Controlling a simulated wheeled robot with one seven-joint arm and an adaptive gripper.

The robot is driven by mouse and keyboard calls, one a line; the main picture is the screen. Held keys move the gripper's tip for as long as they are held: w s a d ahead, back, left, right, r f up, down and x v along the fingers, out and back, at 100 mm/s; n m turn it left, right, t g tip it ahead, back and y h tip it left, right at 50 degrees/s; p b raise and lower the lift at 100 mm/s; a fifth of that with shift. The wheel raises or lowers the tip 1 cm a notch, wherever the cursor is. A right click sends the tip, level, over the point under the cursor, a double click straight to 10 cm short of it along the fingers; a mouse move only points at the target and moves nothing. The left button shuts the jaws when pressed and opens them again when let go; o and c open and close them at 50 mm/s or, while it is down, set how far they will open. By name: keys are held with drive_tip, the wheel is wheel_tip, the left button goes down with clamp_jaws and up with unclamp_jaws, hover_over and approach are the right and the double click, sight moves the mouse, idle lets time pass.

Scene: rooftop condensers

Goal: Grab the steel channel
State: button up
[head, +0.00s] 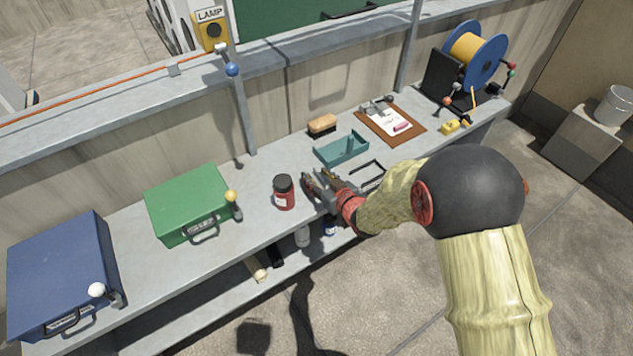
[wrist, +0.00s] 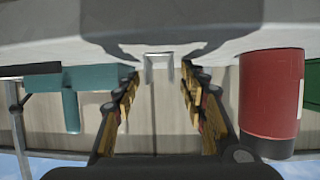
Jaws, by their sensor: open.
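The steel channel (wrist: 159,54) shows in the wrist view as a small grey U-shaped end on the bench surface. It lies in line with the gap between the fingertips, apart from both fingers; how far beyond the tips I cannot tell. My gripper (wrist: 160,76) is open and empty, with one finger on each side of the view. In the head view my gripper (head: 318,188) is low over the bench, just right of the red jar. I cannot make out the channel there; my gripper seems to hide it.
A red jar (head: 284,194) with a dark lid stands close left of my gripper; it also shows in the wrist view (wrist: 268,95). A teal tray (head: 341,150) and a brush (head: 322,124) lie behind. A green case (head: 188,204) is further left on the grey bench (head: 262,205).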

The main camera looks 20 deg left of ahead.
drive_tip(key=shift+r, duration=0.1)
drive_tip(key=shift+c, duration=0.2)
clamp_jaws()
idle(0.4)
